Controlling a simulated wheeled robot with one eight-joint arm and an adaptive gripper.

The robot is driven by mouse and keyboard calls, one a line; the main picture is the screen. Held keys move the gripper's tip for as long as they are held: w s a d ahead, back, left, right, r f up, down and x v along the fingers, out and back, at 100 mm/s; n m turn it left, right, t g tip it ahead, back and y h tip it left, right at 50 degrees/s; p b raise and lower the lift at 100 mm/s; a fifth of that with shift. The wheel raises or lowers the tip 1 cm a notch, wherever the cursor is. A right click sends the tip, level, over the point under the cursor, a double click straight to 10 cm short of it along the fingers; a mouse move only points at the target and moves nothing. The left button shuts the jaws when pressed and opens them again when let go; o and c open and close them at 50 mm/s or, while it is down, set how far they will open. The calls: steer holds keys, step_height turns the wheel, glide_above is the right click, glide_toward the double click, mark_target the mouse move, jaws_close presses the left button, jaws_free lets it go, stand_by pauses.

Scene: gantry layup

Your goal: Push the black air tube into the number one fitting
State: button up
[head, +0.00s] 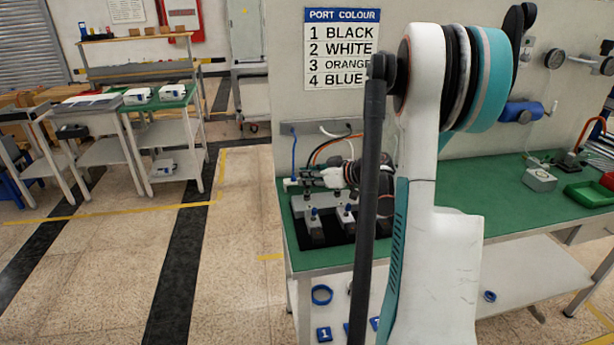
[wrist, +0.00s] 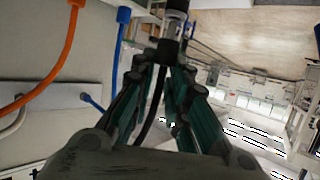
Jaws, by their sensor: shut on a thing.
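In the wrist view my gripper (wrist: 168,66) is shut on the black air tube (wrist: 153,112), which runs up between the fingers. A dark collar and a clear cylinder (wrist: 175,24) show just beyond the fingertips; I cannot tell whether the tube is in it. In the head view my gripper (head: 308,178) is above the fittings, near the back panel, and the held tube is too small to make out. Grey blocks with blue-topped fittings (head: 314,213) stand on a black base on the green bench (head: 305,259). I cannot read which fitting is number one.
A blue tube (head: 294,155), an orange tube (head: 325,146) and a white tube (head: 335,133) hang from the wall rail close to my gripper. A port colour sign (head: 342,50) lists 1 as black. My arm hides part of the bench.

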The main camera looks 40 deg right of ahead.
steer(key=shift+f+b, duration=0.75)
steer(key=shift+f, duration=0.25)
steer(key=o, duration=0.9)
steer(key=shift+r, duration=0.1)
steer(key=v, duration=1.2)
